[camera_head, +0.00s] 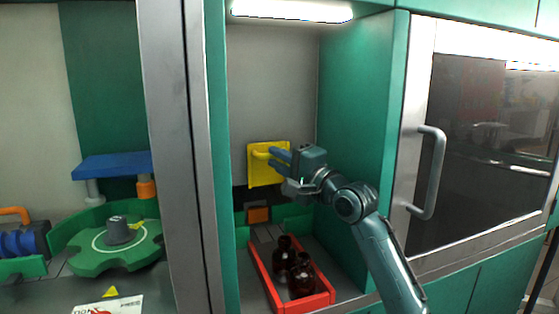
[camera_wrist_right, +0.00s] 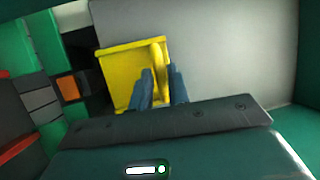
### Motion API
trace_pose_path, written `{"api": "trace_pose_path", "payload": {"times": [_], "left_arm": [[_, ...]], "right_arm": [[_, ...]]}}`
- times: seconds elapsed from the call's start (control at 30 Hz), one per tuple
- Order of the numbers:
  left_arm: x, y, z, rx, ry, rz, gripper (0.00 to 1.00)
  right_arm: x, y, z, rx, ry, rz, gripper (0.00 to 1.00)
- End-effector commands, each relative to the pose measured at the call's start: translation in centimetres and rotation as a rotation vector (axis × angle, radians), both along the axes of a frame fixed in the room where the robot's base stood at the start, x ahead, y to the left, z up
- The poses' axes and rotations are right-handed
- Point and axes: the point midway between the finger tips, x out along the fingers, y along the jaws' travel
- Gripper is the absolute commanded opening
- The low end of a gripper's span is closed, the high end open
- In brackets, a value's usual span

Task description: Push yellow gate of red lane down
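The yellow gate (camera_head: 263,172) is a square plate with a protruding handle. It stands raised in the cabinet bay against the grey back wall, above the far end of the red lane (camera_head: 262,270). My right gripper (camera_head: 279,157) is at the gate, coming in from the right. In the right wrist view, the gate (camera_wrist_right: 125,68) is straight ahead. Its handle (camera_wrist_right: 160,55) runs between the two blue fingers (camera_wrist_right: 161,85), which lie close along both sides of it. The exact finger contact is partly hidden. My left gripper is not in view.
Dark amber bottles (camera_head: 300,277) stand in the red-rimmed lane. An orange block (camera_head: 258,215) sits below the gate. A green wall (camera_head: 360,150) bounds the bay on the right, and a metal post (camera_head: 178,150) on the left. A green star wheel (camera_head: 115,247) lies further left.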

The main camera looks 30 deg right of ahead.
Motion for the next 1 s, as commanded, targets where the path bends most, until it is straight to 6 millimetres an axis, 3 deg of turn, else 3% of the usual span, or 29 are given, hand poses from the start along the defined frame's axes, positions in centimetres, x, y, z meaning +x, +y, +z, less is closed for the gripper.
{"api": "trace_pose_path", "payload": {"times": [0.2, 0.6, 0.9, 1.0], "left_arm": [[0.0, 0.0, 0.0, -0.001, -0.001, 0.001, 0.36], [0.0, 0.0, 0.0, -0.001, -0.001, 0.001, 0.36], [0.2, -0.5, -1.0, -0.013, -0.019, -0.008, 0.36], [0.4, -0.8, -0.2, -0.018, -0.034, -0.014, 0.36]], "right_arm": [[0.0, 0.0, 0.0, 0.000, 0.000, 0.000, 0.00], [0.0, 0.0, -0.1, 0.000, 0.000, 0.000, 0.00], [0.0, 0.0, -4.3, 0.001, 0.003, 0.000, 0.00], [0.0, 0.0, -4.6, 0.001, 0.001, -0.001, 0.00]]}}
